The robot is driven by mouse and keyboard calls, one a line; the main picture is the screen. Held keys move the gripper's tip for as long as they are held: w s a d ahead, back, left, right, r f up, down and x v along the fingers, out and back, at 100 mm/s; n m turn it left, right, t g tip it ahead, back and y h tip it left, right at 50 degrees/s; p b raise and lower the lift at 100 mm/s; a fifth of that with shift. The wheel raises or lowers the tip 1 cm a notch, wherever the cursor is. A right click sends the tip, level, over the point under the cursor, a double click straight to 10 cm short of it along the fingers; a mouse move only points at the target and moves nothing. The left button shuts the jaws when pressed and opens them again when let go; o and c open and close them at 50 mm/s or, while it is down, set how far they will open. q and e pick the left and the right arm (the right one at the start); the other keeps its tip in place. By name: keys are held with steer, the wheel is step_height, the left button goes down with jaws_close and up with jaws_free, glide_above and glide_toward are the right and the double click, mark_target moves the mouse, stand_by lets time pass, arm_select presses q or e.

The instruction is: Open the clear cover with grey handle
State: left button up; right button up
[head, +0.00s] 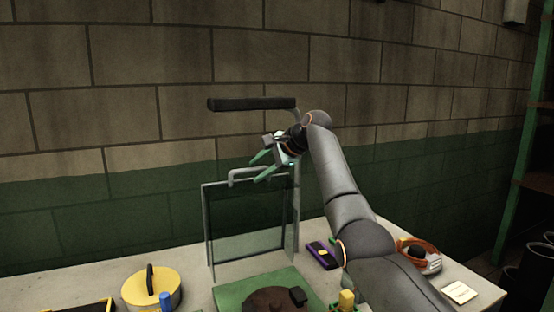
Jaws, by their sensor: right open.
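The clear cover (232,225) stands upright at the back of the table, see-through in a pale frame. Its grey handle (236,173) runs along the top edge. My right gripper (256,171) is open, with its two green fingers pointing left at the right part of the handle. The fingers look close to the handle, one above and one below in the picture. I cannot tell whether they touch it. My left gripper is not in view.
A dark bar (252,103) sits above the cover on a post. A green base (232,293) with a dark round piece (270,301) lies in front. A yellow round item (150,291) stands left, a purple box (322,255) right, and an orange-grey item (420,258) beyond my arm.

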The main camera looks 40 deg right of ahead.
arm_select(q)
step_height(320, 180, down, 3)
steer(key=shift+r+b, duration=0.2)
steer(key=shift+b, duration=0.75)
arm_select(e)
steer(key=v, duration=1)
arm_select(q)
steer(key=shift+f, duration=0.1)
